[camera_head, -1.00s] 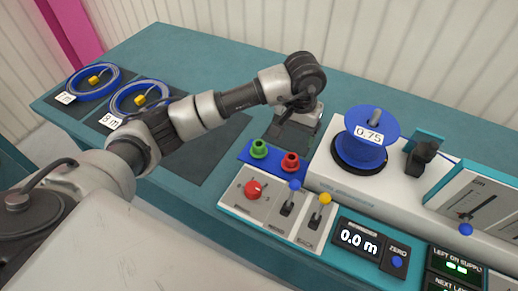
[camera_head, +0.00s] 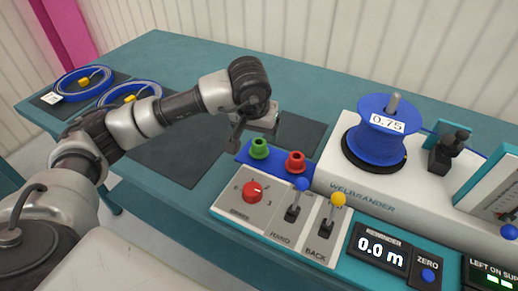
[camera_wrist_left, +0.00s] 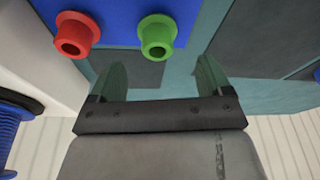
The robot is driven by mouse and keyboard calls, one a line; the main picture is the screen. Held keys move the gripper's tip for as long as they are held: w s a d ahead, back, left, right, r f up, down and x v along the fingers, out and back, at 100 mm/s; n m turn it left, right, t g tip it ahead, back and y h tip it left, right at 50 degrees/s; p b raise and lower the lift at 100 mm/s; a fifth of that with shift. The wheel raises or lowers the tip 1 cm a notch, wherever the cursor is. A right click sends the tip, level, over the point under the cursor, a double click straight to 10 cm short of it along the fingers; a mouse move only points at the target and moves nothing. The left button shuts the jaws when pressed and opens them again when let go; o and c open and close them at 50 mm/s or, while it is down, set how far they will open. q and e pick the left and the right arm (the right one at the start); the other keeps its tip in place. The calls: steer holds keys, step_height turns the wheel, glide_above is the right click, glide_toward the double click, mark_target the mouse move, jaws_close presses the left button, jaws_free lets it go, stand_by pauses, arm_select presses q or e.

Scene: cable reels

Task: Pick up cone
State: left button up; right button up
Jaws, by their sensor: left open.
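A green cone-shaped piece (camera_head: 259,148) and a red one (camera_head: 294,161) stand side by side on a blue plate (camera_head: 245,157). Both also show at the top of the left wrist view, the green one (camera_wrist_left: 157,37) nearer the fingers and the red one (camera_wrist_left: 76,34) to its left. My left gripper (camera_head: 240,138) is open and empty, just behind and left of the green piece. In the left wrist view its two fingers (camera_wrist_left: 160,78) are spread, with the green piece beyond them and roughly centred. My right gripper is not in view.
A blue reel (camera_head: 380,142) marked 0.75 stands on the white machine at right. The control panel in front has a red knob (camera_head: 252,191) and blue- and yellow-topped levers (camera_head: 337,199). Two blue cable coils (camera_head: 85,82) lie at far left. Dark mats cover the table beside the plate.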

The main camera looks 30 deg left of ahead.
mark_target(259, 144)
arm_select(q)
steer(key=x, duration=0.5)
steer(key=shift+s+d+f, duration=0.1)
steer(key=shift+d+f, duration=0.05)
steer(key=shift+f, duration=0.05)
steer(key=c, duration=1)
